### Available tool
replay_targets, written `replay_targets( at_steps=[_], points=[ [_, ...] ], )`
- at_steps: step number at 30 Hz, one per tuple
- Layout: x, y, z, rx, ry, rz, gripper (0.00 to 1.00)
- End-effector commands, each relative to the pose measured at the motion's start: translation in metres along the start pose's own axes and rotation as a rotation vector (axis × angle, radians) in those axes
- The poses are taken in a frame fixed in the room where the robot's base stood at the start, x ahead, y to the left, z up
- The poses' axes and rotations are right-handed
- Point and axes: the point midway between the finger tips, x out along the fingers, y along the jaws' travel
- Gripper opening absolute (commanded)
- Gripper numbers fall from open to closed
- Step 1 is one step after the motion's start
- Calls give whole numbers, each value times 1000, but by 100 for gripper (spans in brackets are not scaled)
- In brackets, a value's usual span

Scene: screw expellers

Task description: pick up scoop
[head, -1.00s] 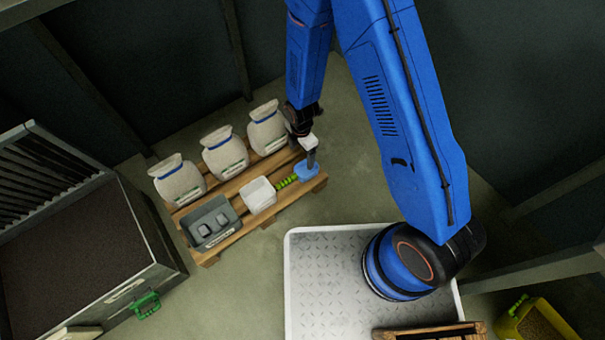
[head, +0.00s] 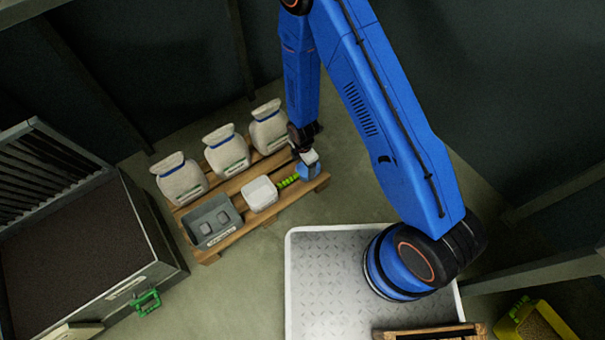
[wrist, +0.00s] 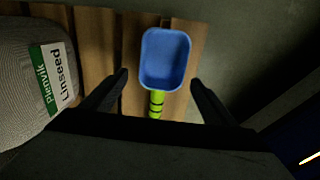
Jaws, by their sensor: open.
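The scoop has a blue bowl (wrist: 165,60) and a green ribbed handle (wrist: 156,104). It lies on the wooden pallet (head: 236,227). In the head view the scoop's handle (head: 288,181) points left toward a white tub, and my gripper (head: 309,158) hangs over the bowl and partly hides it. In the wrist view my gripper (wrist: 158,82) is open, one finger on each side of the scoop with gaps between.
A white tub (head: 260,193) and a grey bin (head: 212,222) stand on the pallet. Several sacks stand along its back, the nearest a Linseed sack (wrist: 30,85). A large grey machine (head: 150,260) is at left. A yellow container (head: 535,322) is at lower right.

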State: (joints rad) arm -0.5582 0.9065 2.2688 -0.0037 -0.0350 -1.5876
Motion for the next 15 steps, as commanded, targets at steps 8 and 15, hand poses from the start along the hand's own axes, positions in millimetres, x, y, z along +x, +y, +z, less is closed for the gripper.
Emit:
replay_targets(
  at_steps=[8,15],
  points=[
    [33,-3,-3,0,0,-3,80],
    [45,-2,-3,0,0,-1,80]
  ],
)
